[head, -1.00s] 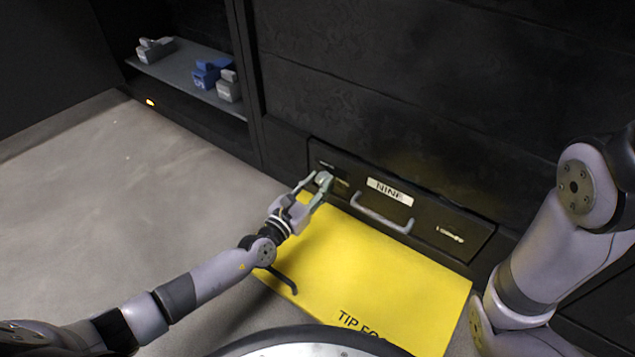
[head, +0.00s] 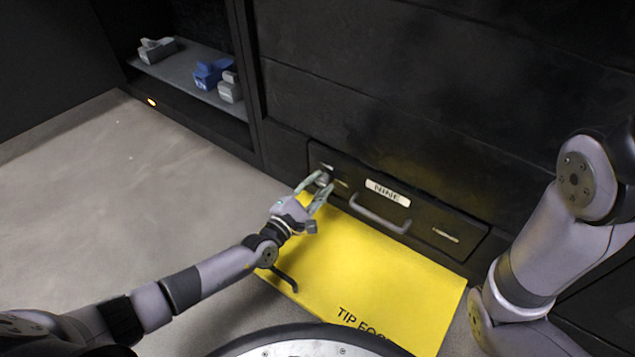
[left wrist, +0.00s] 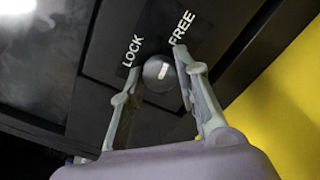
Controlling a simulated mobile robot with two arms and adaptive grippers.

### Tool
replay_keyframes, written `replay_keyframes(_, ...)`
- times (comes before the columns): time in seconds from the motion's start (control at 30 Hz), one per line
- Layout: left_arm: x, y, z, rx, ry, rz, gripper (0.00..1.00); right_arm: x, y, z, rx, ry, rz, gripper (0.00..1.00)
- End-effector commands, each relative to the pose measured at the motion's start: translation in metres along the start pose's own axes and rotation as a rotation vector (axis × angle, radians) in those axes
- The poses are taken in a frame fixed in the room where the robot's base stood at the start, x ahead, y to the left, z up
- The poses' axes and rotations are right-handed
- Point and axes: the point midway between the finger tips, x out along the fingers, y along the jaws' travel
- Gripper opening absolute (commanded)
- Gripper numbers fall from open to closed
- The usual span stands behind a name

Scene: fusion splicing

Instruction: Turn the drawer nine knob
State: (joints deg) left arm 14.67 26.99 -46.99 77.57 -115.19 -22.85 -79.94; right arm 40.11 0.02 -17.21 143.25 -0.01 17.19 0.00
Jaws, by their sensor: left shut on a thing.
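The drawer labelled NINE (head: 345,190) is a black front low in the dark cabinet, with a grey bar handle (head: 380,213). Its round dark knob (left wrist: 158,72) sits at the drawer's left end and carries a short white mark. In the left wrist view the mark tilts up and to the right, between the printed words LOCK (left wrist: 132,50) and FREE (left wrist: 182,27). My left gripper (head: 318,186) is shut on the knob, one finger at each side; its tips also show in the left wrist view (left wrist: 163,74). My right gripper is out of view.
A yellow floor panel (head: 375,270) with black lettering lies in front of the drawer. At the left, an open shelf (head: 190,80) holds blue (head: 212,72) and grey blocks. Grey floor at the left is clear.

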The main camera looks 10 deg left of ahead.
Motion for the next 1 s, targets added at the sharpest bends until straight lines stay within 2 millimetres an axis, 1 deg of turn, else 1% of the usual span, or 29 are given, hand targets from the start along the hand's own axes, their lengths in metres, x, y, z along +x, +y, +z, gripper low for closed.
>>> replay_keyframes(0.1, 0.0002, 0.0009, 0.0008, 0.061, 0.000, 0.001, 0.01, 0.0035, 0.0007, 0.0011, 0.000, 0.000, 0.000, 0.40)
replay_keyframes(0.3, 0.0002, 0.0000, 0.0004, 0.129, 0.000, 0.000, 0.01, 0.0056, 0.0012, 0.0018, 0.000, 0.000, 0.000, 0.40)
replay_keyframes(0.87, 0.0001, -0.0007, 0.0002, 0.160, -0.001, -0.001, 0.01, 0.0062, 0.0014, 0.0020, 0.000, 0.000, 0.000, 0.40)
replay_keyframes(0.9, 0.0001, -0.0007, 0.0003, 0.160, -0.001, -0.001, 0.30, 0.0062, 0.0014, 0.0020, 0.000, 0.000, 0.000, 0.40)
replay_keyframes(1.0, 0.0000, -0.0007, 0.0003, 0.159, -0.001, -0.001, 0.37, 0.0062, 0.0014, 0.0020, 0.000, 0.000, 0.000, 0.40)
